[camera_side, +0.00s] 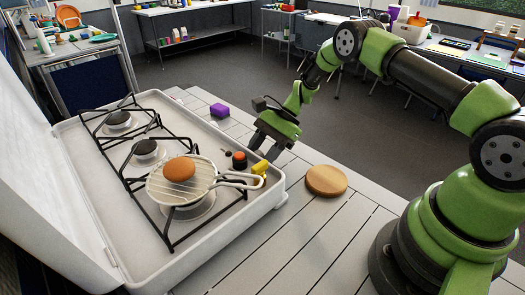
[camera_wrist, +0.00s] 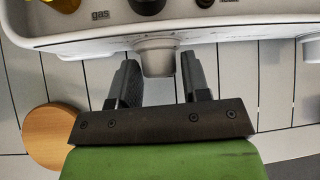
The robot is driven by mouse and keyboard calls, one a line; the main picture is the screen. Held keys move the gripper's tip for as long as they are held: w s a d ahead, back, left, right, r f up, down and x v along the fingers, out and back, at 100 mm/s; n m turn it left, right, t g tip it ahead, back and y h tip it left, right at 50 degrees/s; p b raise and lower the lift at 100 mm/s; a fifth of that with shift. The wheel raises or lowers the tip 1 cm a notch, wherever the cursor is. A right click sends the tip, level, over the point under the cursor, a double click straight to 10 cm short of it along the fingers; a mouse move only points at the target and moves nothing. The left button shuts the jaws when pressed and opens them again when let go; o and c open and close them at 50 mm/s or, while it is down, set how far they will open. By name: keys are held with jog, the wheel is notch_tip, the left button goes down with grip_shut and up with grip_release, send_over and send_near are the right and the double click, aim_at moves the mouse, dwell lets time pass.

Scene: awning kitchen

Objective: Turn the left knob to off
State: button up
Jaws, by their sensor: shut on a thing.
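The white camping stove (camera_side: 215,240) stands open on the slatted table, and its front edge also shows in the wrist view (camera_wrist: 90,40). A pale grey knob (camera_wrist: 158,58) sticks out of its front face, right of the word "gas". My gripper (camera_wrist: 158,85) has one finger on each side of this knob and is shut on it. In the side view my gripper (camera_side: 265,148) is at the stove's front edge, and the knob is hidden there.
A pan (camera_side: 165,190) with a brown round item (camera_side: 179,169) sits on the near burner, its handle towards the front edge. A yellow object (camera_side: 260,168) and a red-and-black one (camera_side: 240,160) are close by. A wooden disc (camera_side: 326,180) and purple block (camera_side: 219,110) lie on the table.

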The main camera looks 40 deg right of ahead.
aim_at(261, 153)
jog(key=shift+w+f+m+g, duration=0.1)
jog(key=shift+m+g, duration=0.7)
jog(key=shift+g, duration=0.9)
jog(key=o, duration=0.7)
jog(key=shift+o, duration=0.2)
jog(key=shift+v, duration=2.45)
notch_tip(261, 153, up, 7)
